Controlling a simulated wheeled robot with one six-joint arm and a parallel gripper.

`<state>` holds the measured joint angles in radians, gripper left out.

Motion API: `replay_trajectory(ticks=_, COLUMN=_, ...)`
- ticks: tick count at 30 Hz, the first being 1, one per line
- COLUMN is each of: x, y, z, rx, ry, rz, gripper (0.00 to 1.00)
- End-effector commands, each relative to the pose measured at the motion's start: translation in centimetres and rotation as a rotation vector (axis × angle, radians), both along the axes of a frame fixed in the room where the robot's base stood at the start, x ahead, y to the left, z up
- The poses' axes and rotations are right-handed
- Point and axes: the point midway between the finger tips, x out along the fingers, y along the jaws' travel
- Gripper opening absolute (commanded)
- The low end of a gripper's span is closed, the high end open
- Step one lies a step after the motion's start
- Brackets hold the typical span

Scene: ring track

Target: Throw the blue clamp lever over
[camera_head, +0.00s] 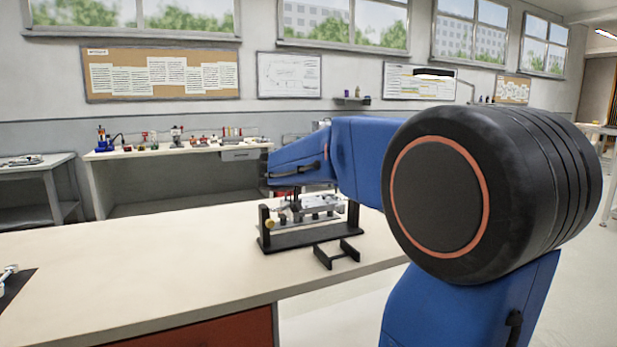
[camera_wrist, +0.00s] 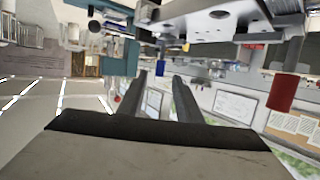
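The metal track fixture (camera_wrist: 215,22) fills the top of the wrist view, seen upside down. A red cylindrical handle (camera_wrist: 283,92) stands out from the fixture further right.
The fixture has a black base (camera_head: 305,236) with uprights and a yellow knob (camera_head: 269,224). A small black bracket (camera_head: 337,255) lies in front of it.

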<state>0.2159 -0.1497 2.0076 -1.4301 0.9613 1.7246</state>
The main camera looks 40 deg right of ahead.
Motion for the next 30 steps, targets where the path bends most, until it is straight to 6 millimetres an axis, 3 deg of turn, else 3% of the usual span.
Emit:
replay_trajectory(ticks=18, x=-3.2, y=9.0, z=2.6, rx=0.0, ry=0.0, rz=0.005, gripper=0.32)
replay_trajectory(ticks=30, x=-4.3, y=12.0, z=3.5, rx=0.001, ry=0.001, rz=0.001, gripper=0.32)
